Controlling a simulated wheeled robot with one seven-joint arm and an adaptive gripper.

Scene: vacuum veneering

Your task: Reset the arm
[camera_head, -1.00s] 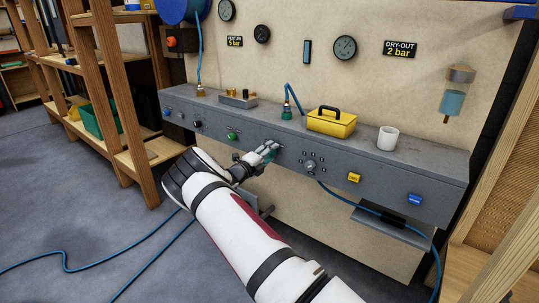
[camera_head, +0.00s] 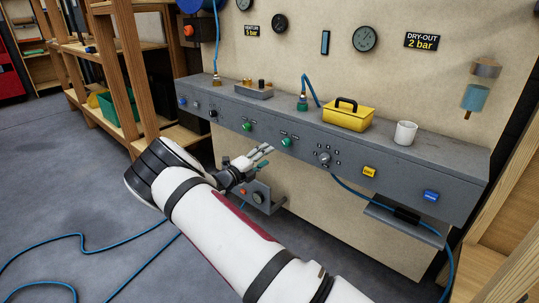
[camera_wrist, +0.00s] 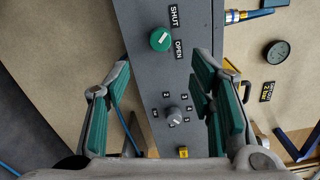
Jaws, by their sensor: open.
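My gripper (camera_head: 258,159) is open and empty in the head view, at the end of my white arm. It is in front of the grey control panel (camera_head: 392,168), just below and left of a green knob (camera_head: 287,142). In the wrist view my gripper (camera_wrist: 160,95) has its green-padded fingers wide apart. Between them lie the panel face, a green knob (camera_wrist: 160,39) marked SHUT and OPEN, and a grey numbered selector (camera_wrist: 174,114). Nothing is held, and a gap shows between the fingers and the panel in the head view.
A yellow toolbox (camera_head: 347,117) and a white mug (camera_head: 405,133) stand on the panel's top. A small bracket (camera_head: 262,197) juts out below the panel. A wooden shelf (camera_head: 183,138) stands left, and blue hose (camera_head: 60,241) lies on the floor.

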